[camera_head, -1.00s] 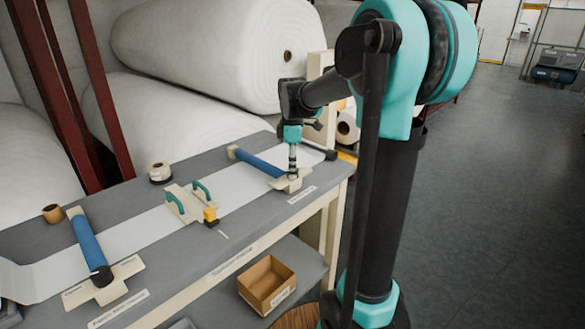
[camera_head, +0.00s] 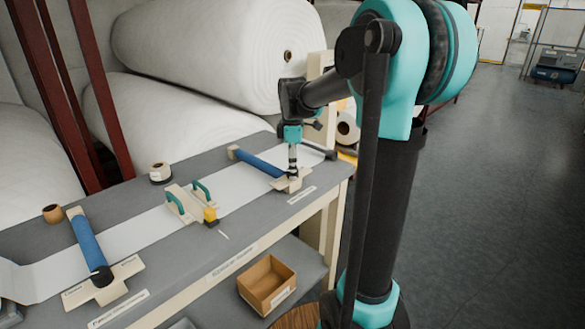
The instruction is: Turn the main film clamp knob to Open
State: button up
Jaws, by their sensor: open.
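Two blue clamp rollers lie across the white film strip (camera_head: 140,232) on the grey table. The near-left clamp (camera_head: 88,240) has a black knob (camera_head: 101,276) on a cream plate with small labels I cannot read clearly. I cannot read which clamp is the main one.
A cardboard box (camera_head: 267,284) is on the lower shelf. Large white rolls (camera_head: 205,50) and red posts (camera_head: 98,90) stand behind the table.

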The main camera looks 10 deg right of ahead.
notch_tip(320, 180, up, 12)
dwell(0.6)
jog(key=s+d+f+m+t, duration=0.2)
jog(key=s+f+m, duration=0.6)
jog(key=f, duration=0.6)
jog(key=s+d+f+m+t, duration=0.1)
jog(key=s+f+m+t, duration=0.1)
jog(key=s+f+m, duration=0.6)
jog(key=s+f, duration=0.5)
jog(key=shift+s+d+f, duration=0.2)
jog(key=shift+d+f, duration=0.15)
jog(key=shift+d, duration=0.05)
